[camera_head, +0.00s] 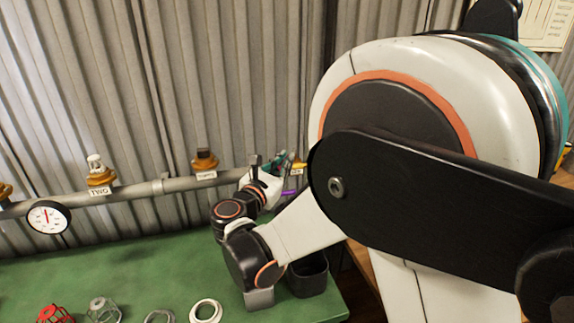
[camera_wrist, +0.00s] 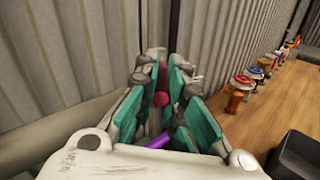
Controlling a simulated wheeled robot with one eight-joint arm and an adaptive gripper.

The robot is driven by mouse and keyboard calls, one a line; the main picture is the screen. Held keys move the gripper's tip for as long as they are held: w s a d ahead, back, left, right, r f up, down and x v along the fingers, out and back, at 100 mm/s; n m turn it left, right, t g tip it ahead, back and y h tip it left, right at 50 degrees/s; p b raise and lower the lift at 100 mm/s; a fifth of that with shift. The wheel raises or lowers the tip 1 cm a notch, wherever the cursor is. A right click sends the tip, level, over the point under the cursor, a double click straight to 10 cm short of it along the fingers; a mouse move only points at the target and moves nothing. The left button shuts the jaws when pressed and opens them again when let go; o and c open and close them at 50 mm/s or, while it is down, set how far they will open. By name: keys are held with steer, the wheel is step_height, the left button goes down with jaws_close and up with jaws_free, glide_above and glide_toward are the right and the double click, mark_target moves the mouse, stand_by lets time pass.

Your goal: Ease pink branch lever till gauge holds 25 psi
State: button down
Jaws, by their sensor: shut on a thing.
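My gripper (camera_wrist: 163,92) is shut, its teal finger pads on either side of the pink lever (camera_wrist: 161,98) in the wrist view. Only the lever's rounded end and a narrow strip behind it show between the pads. A purple bar (camera_wrist: 159,141) lies just nearer the camera, between the fingers; it also shows in the head view (camera_head: 290,193). In the head view my gripper (camera_head: 272,172) is at the right end of the grey pipe (camera_head: 140,191), and my arm hides much of it. The round white gauge (camera_head: 48,216) has a red needle pointing nearly straight up; its figures are too small to read.
Yellow-brown fittings stand on the pipe, one tagged TWO (camera_head: 101,191). The green bench (camera_head: 110,265) holds a red cage (camera_head: 55,314), pale rings (camera_head: 205,311) and a dark bin (camera_head: 308,276). Several coloured fittings line a wooden top (camera_wrist: 270,110). A corrugated wall stands close behind.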

steer(key=shift+w+a+f+m+g+h, duration=0.1)
steer(key=shift+w+a+m+g+h, duration=0.15)
steer(key=shift+m+g+h, duration=0.4)
steer(key=shift+w+a+m+g+h, duration=0.1)
steer(key=shift+a+m+g+h, duration=0.25)
steer(key=shift+m+h, duration=0.35)
steer(key=shift+w+a+f+m+g+h, duration=0.1)
steer(key=shift+w+a+m+g+h, duration=0.15)
steer(key=shift+m+g+h, duration=0.45)
steer(key=shift+n+h, duration=0.25)
steer(key=c, duration=1.6)
jaws_free()
steer(key=shift+s, duration=0.1)
steer(key=shift+c, duration=0.2)
steer(key=shift+a, duration=0.1)
steer(key=shift+r, duration=0.1)
steer(key=v, duration=1.2)
steer(key=shift+c, duration=0.4)
